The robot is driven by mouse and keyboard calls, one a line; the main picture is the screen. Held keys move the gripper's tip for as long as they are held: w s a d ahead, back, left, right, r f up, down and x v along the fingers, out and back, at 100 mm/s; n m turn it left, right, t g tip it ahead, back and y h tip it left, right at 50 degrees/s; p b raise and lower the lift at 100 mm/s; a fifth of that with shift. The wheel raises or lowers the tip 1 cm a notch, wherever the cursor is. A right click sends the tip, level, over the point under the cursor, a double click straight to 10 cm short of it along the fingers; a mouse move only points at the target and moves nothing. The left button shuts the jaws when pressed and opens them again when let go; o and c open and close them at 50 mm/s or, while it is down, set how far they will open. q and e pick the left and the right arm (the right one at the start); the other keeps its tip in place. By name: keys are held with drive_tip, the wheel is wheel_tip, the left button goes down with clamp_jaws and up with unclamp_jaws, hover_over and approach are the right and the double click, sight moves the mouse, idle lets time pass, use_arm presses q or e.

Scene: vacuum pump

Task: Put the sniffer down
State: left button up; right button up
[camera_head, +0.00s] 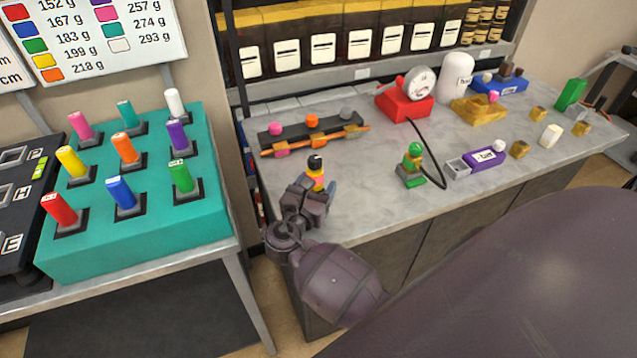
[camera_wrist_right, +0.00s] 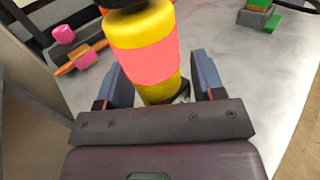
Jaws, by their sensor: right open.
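A yellow cylinder with a pink band and a black top (camera_head: 315,170), which seems to be the sniffer, stands upright near the front left edge of the grey bench (camera_head: 385,200). It fills the middle of the right wrist view (camera_wrist_right: 145,50). My right gripper (camera_head: 318,188) is open, with one blue-grey finger on each side of the cylinder's lower part. In the right wrist view a gap shows beside the fingers, and the cylinder's base is partly hidden by the gripper body. My left gripper is not in view.
A dark rail with coloured knobs (camera_head: 311,130) lies behind. A purple box (camera_head: 486,158) is further right. Bare bench lies between the gripper and green device.

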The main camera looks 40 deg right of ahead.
drive_tip(key=v, duration=1.1)
drive_tip(key=shift+a, duration=0.1)
